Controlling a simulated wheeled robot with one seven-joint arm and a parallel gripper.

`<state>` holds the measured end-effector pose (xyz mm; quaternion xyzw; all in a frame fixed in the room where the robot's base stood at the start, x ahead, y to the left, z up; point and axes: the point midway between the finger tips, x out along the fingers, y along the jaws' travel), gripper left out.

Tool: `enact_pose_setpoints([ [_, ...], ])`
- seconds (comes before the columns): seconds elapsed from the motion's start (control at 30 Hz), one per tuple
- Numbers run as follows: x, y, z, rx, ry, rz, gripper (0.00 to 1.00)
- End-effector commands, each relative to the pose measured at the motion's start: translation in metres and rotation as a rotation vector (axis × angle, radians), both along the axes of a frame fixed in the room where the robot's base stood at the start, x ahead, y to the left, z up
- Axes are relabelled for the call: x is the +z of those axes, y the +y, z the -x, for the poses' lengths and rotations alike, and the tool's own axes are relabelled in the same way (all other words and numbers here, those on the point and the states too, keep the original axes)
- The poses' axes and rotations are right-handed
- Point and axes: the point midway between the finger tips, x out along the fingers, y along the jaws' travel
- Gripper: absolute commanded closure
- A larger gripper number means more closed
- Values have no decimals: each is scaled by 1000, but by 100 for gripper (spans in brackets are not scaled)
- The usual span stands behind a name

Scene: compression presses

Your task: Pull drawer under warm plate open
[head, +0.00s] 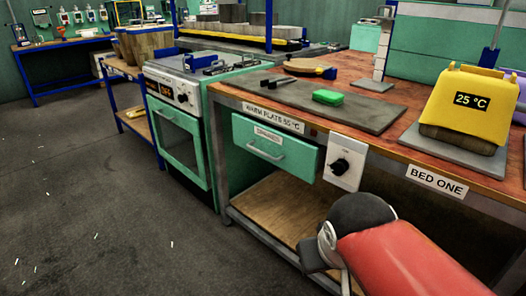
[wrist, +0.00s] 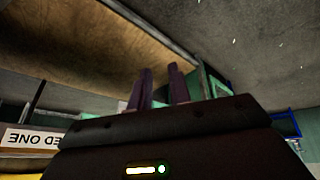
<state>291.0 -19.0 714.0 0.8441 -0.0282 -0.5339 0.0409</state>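The drawer (head: 300,160) has a green front with a small label and a pale bar handle (head: 265,150). It hangs under the bench top, below the strip labelled "WARM PLATE 55 °C" (head: 273,117), and looks shut. The warm plate (head: 375,115) is a flat dark slab on the bench. My gripper (head: 312,258) is low in front of the bench, right of and below the drawer, apart from the handle, and partly hidden by my arm. In the wrist view its two dark fingers (wrist: 161,75) stand apart with nothing seen between them.
A control box with a black knob (head: 341,166) is right of the drawer. A wooden lower shelf (head: 270,205) is beneath. A green block (head: 327,97) lies on the plate. A yellow 25 °C press (head: 470,100) stands right. A green oven (head: 180,140) stands left; the floor before it is clear.

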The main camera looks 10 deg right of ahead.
Motion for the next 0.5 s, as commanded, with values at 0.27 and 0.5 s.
enact_pose_setpoints([
  [0.27, -32, -67, -102, 7, 116, 500, 81],
  [0.5, -40, -72, -231, 89, 9, 1012, 81],
])
